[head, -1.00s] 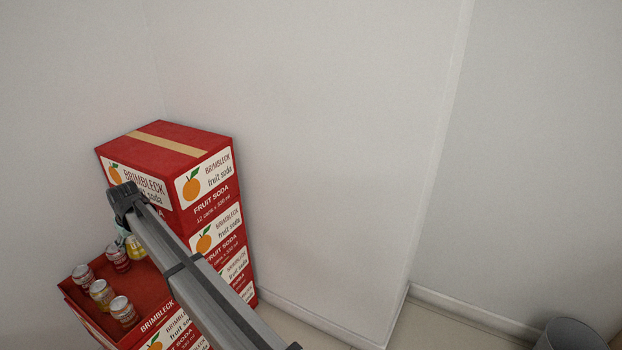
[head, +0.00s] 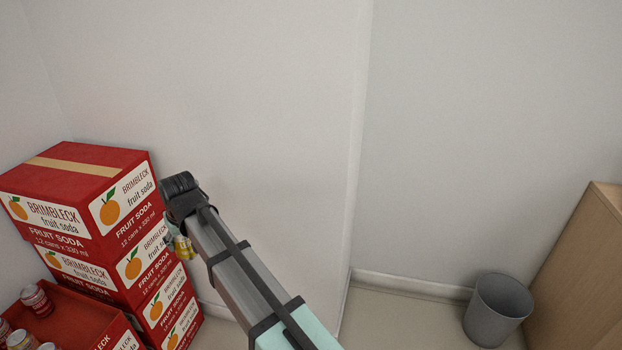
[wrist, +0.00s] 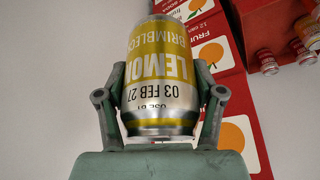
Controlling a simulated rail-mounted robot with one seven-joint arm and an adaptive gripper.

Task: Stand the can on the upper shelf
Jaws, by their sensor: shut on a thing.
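A yellow and silver lemon can (wrist: 160,75) is held between the two fingers of my gripper (wrist: 160,100) in the wrist view. Its print appears upside down there. In the head view the can (head: 183,247) shows only in part below the end of my arm, and my gripper (head: 172,238) is mostly hidden by the arm. The can is in the air, apart from the stacked red boxes to its left. No shelf shows in these frames.
Red fruit soda boxes (head: 85,205) are stacked at the left, beside an open red crate (head: 80,318) with several cans. A grey bin (head: 497,310) stands on the floor near a wooden cabinet (head: 585,275) at the right. White wall fills the middle.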

